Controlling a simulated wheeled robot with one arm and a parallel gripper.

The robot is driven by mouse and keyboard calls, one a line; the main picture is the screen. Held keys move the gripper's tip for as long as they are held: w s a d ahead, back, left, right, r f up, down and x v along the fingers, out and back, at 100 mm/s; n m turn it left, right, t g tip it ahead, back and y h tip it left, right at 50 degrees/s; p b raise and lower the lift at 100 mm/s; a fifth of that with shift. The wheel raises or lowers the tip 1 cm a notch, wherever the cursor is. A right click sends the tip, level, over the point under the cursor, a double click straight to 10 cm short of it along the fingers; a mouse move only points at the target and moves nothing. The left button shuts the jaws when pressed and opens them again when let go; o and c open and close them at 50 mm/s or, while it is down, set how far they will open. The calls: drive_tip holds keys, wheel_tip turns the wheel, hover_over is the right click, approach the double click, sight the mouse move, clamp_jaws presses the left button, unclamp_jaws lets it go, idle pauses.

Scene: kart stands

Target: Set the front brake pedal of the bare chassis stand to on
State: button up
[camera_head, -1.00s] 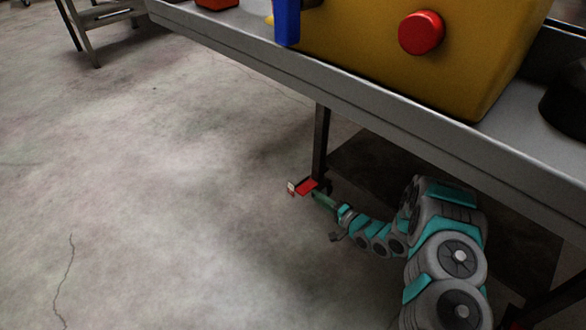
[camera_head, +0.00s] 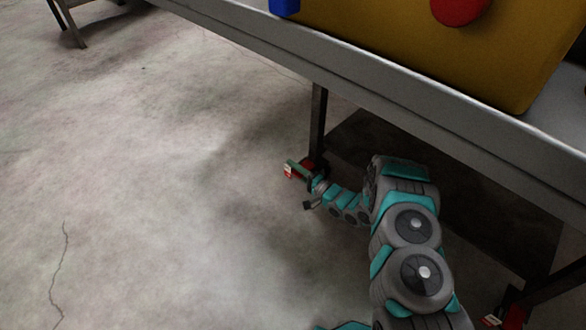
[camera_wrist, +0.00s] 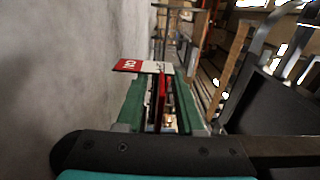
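The front brake pedal (camera_head: 289,171) is a red plate with a white part, low beside the foot of the stand's near leg (camera_head: 318,120). In the wrist view the pedal (camera_wrist: 162,95) shows as a narrow red strip between my fingers. Its red and white label (camera_wrist: 142,66) lies across the far end and reads ON on the red part. My gripper (camera_head: 298,168) is at the pedal, its green finger partly covering it. In the wrist view my gripper (camera_wrist: 161,98) is open, with fingers on both sides of the strip. I cannot tell whether they touch it.
The grey stand top (camera_head: 400,75) overhangs my arm, with a yellow body (camera_head: 420,40) and a red knob (camera_head: 458,8) on it. Another red and white pedal (camera_head: 508,318) is at the lower right. A dark lower shelf is behind my arm. The floor to the left is clear.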

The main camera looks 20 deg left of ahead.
drive_tip(key=shift+a, duration=0.2)
clamp_jaws()
drive_tip(key=shift+w, duration=0.1)
idle(1.3)
